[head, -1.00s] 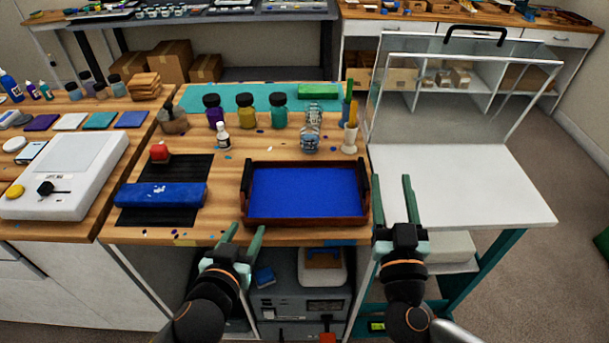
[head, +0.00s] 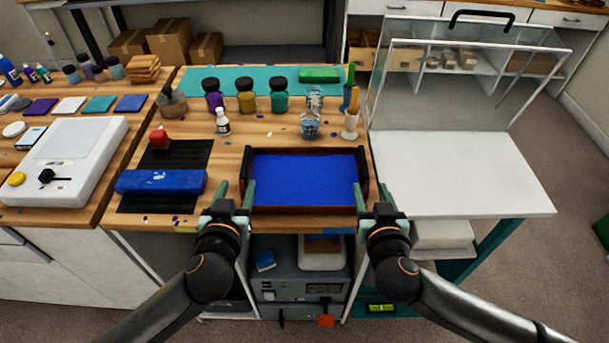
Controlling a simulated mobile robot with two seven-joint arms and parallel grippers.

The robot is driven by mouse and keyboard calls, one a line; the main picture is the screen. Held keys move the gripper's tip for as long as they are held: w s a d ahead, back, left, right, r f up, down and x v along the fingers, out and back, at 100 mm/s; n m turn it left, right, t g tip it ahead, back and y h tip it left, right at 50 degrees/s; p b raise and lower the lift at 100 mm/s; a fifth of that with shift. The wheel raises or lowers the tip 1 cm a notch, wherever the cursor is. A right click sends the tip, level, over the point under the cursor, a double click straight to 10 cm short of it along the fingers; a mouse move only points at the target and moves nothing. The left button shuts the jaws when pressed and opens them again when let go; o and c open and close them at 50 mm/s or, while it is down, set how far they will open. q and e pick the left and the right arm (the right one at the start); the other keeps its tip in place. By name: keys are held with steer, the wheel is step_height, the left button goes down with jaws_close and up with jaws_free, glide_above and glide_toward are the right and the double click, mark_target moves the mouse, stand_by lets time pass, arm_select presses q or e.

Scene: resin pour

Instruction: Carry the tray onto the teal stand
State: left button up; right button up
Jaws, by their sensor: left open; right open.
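The tray (head: 305,210) is a dark brown frame with a bright blue floor and dark raised ends. It lies flat near the front edge of the wooden bench. The teal stand (head: 490,243) is right of the bench, with a white top (head: 460,172) and teal legs. My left gripper (head: 234,194) is open at the tray's left end. My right gripper (head: 376,195) is open at the tray's right end. I cannot tell whether either touches the tray. Nothing is held.
A clear hinged cover with a black handle (head: 482,17) stands open at the back of the white top, which is bare. Bottles (head: 278,102), a glass (head: 310,126) and a cup (head: 350,127) stand behind the tray. A blue roll (head: 160,182) lies left.

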mark_target(244, 167)
arm_select(q)
steer(key=x, duration=1)
steer(key=shift+w+f, duration=0.15)
steer(key=shift+w, duration=0.2)
arm_select(e)
steer(key=x, duration=1)
steer(key=shift+w+f, duration=0.1)
steer(key=shift+w, duration=0.25)
arm_select(q)
jaws_close()
arm_select(e)
jaws_close()
